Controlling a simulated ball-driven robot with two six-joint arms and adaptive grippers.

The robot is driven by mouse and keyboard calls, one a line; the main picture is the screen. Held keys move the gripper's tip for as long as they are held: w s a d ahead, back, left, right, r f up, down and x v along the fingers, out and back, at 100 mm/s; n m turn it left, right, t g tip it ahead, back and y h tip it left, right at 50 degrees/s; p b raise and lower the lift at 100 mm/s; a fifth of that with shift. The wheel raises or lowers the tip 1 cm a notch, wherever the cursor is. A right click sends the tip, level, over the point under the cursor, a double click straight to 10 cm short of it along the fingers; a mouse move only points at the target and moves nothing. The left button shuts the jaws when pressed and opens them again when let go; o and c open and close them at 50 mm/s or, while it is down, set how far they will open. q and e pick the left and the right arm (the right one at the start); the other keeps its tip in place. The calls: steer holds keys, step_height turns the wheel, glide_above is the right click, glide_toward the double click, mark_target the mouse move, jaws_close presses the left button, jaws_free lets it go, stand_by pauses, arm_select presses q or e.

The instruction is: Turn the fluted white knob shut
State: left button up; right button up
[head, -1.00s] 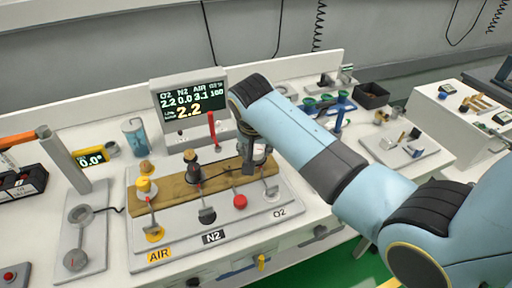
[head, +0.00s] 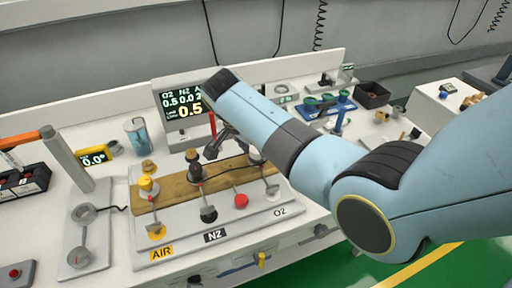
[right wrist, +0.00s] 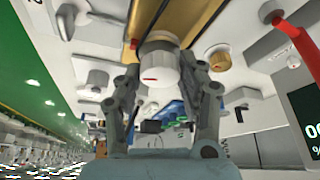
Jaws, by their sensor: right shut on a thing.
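The fluted white knob (right wrist: 160,64) stands between the fingers of my right gripper (right wrist: 165,80) in the right wrist view, with a small red mark on its face. The gripper is shut on it. My left gripper is out of view.
A yellow knob (head: 147,184) and a black knob (head: 195,172) stand on the strip to the left. A red knob (head: 241,201) sits in front of it. A red upright lever (head: 213,124) is close behind my right gripper.

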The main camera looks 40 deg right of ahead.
steer(key=shift+w+m+g+b, duration=0.1)
steer(key=shift+m+g+b, duration=0.3)
steer(key=shift+m, duration=0.8)
steer(key=o, duration=1.2)
steer(key=v, duration=1.2)
steer(key=shift+w+r, duration=0.1)
steer(key=shift+w, duration=0.05)
steer(key=shift+d, duration=0.1)
